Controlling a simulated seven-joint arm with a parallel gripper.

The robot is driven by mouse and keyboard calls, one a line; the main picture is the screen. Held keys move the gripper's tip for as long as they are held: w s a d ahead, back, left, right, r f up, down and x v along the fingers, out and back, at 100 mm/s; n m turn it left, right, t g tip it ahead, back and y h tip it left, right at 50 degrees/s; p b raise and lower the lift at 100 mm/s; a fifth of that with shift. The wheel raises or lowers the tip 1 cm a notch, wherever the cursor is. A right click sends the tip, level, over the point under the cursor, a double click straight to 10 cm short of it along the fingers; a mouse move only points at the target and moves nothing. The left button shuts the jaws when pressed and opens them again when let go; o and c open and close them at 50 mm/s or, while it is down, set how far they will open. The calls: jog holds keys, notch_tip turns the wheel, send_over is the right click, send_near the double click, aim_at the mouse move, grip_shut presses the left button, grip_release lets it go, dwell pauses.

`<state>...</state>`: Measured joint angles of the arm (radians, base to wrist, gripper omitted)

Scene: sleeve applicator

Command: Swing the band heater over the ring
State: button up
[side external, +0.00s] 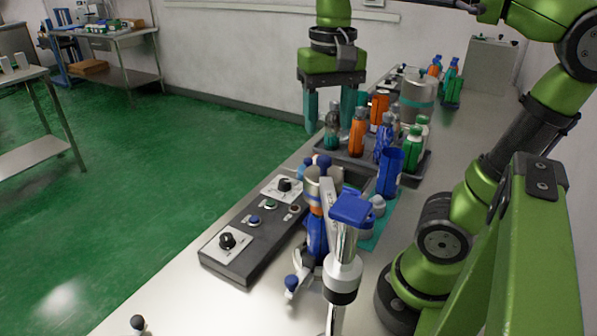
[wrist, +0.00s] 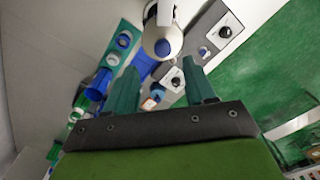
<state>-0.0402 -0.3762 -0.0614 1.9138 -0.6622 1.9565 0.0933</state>
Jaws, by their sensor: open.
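The applicator (side external: 316,236) stands beside the control panel in the side view, with a blue body, a pale arm and a blue-knobbed lever (side external: 292,284). A chrome post with a blue cap (side external: 351,208) and white collar stands in front and partly covers it. I cannot tell which part is the band heater or the ring. My gripper (side external: 329,118) is open and empty, pointing down, above and behind the applicator. In the wrist view its two teal fingers (wrist: 160,82) are wide apart, with a white round head (wrist: 162,40) beyond them.
The control panel (side external: 245,252) with knobs lies left of the applicator. A dark tray (side external: 345,160) of several bottles stands behind. A blue cup (side external: 390,172) and small jars sit on a teal mat (side external: 372,240) at right. The front left bench top is mostly clear.

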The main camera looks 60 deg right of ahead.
aim_at(326, 158)
notch_tip(326, 158, up, 9)
dwell(0.3)
notch_tip(326, 158, down, 17)
jog(key=shift+r, duration=0.1)
dwell(0.8)
dwell(1.7)
